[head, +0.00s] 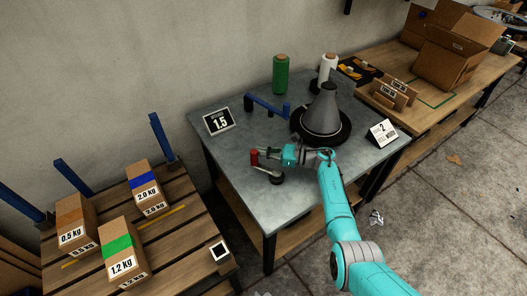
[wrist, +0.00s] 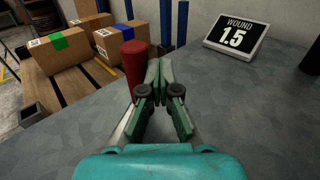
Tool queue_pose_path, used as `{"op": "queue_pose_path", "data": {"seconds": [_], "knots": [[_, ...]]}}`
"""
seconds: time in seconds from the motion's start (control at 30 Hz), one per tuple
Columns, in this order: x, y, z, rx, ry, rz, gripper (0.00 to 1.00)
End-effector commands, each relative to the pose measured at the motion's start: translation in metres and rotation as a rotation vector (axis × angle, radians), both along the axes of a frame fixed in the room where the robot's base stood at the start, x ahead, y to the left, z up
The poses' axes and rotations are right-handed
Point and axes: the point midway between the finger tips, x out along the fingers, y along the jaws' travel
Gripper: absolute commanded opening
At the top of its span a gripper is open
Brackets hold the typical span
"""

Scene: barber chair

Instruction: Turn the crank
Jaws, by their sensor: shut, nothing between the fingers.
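The crank has an upright red handle (head: 254,157) on a grey arm (head: 266,171) that runs to a dark round hub (head: 277,179), near the front left of the metal table. My gripper (head: 268,153) reaches in from the right, low over the table, its tips close to the handle. In the wrist view, the red handle (wrist: 134,65) stands just left of the fingertips (wrist: 158,70), outside the jaws. The fingers are shut with nothing between them. I cannot tell whether a finger touches the handle. My gripper body hides part of the crank arm in the wrist view.
The metal table (head: 222,150) carries a grey cone on a black disc (head: 322,112), a blue bracket (head: 266,105), a green spool (head: 281,74) and a "WOUND 1.5" display (head: 219,121). A pallet with labelled boxes (head: 120,249) stands at left. Table space left of the handle looks clear.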

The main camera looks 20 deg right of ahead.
Motion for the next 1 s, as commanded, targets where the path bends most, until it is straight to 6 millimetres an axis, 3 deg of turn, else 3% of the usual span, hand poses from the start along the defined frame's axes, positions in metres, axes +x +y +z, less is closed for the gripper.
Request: {"op": "queue_pose_path", "data": {"seconds": [0.47,1.0], "knots": [[-0.008,0.016,0.0,0.0,0.0,0.014,0.0],[-0.022,0.031,0.0,0.0,0.001,0.253,0.0]]}}
